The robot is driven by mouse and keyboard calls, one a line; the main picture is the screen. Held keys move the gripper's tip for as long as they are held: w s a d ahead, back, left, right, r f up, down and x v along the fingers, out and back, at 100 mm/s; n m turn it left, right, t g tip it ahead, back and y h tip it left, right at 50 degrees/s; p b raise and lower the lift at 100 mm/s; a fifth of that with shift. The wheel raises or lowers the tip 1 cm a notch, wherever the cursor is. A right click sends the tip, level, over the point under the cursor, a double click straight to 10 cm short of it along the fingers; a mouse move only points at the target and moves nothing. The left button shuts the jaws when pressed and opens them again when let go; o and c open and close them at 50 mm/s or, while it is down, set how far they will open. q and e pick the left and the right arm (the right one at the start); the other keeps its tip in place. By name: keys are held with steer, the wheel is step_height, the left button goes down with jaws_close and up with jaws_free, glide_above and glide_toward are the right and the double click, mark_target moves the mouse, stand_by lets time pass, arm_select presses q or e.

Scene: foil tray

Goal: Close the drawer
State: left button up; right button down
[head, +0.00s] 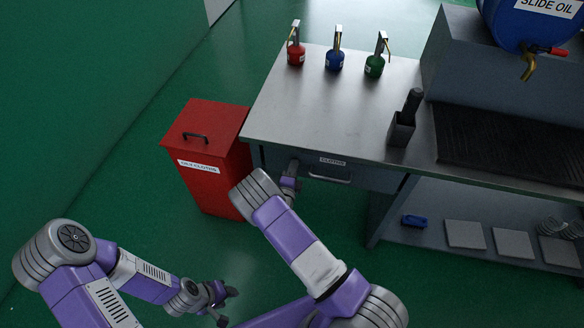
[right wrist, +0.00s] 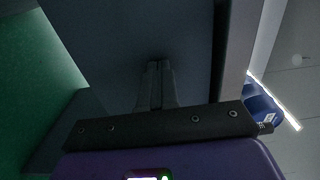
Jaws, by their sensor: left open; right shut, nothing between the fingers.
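The drawer (head: 365,176) is a grey-blue front with a "CLOTHS" label and a bar handle (head: 330,179), under the front edge of the steel bench (head: 345,120). It looks flush or nearly so; I cannot tell if a small gap remains. My right gripper (head: 293,166) is shut and empty at the drawer front, left of the handle. In the right wrist view its closed fingers (right wrist: 155,72) point at a dark flat panel (right wrist: 120,40); contact is unclear. My left gripper (head: 226,304) is open and empty, low over the floor, away from the bench.
A red bin (head: 208,140) with a lid handle stands left of the bench. Red (head: 296,54), blue (head: 334,60) and green (head: 374,66) oil cans stand on the bench top. A lower shelf (head: 430,236) holds flat plates. Green floor is clear in front.

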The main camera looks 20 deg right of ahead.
steer(key=p+v, duration=0.3)
steer(key=v, duration=1.1)
